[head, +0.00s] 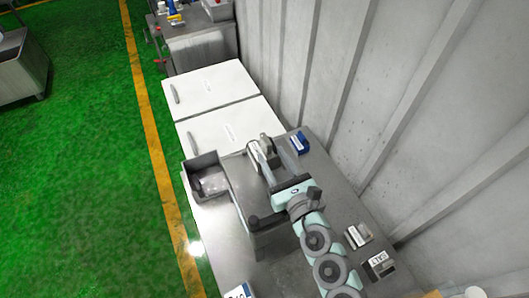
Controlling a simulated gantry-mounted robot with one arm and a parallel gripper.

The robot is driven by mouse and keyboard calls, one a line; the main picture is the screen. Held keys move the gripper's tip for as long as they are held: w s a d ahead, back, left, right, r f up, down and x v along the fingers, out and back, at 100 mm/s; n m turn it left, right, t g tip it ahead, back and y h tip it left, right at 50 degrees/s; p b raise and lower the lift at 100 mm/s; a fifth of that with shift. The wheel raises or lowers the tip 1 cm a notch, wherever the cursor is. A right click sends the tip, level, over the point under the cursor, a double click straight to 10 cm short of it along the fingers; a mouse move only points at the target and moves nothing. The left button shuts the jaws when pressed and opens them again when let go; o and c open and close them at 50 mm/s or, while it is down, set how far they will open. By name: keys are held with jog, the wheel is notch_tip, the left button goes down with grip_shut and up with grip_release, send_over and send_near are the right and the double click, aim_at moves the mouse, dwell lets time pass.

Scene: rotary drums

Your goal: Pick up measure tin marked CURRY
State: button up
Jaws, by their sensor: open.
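My gripper (270,154) is open over the far end of the steel counter, its two long fingers pointing away from the camera. A small grey-metal tin (265,144) appears to sit at or between the fingertips. I cannot tell whether the fingers touch it. A blue tin with a white label (299,142) stands just right of the fingers, by the wall. A grey tin with a white label (358,235) stands nearer, right of my arm. Beside it is a tin marked SALT (380,263). I cannot read CURRY on any label from here.
An open grey bin (205,164) stands at the counter's left edge. A corrugated wall (340,90) bounds the right side. White cabinets (205,90) adjoin the far end. Green floor (80,180) lies left.

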aim_at(270, 151)
jog(key=shift+p+x, duration=1.25)
jog(key=shift+x, duration=1.15)
jog(key=shift+w, duration=0.3)
jog(key=shift+c, duration=0.5)
grip_shut()
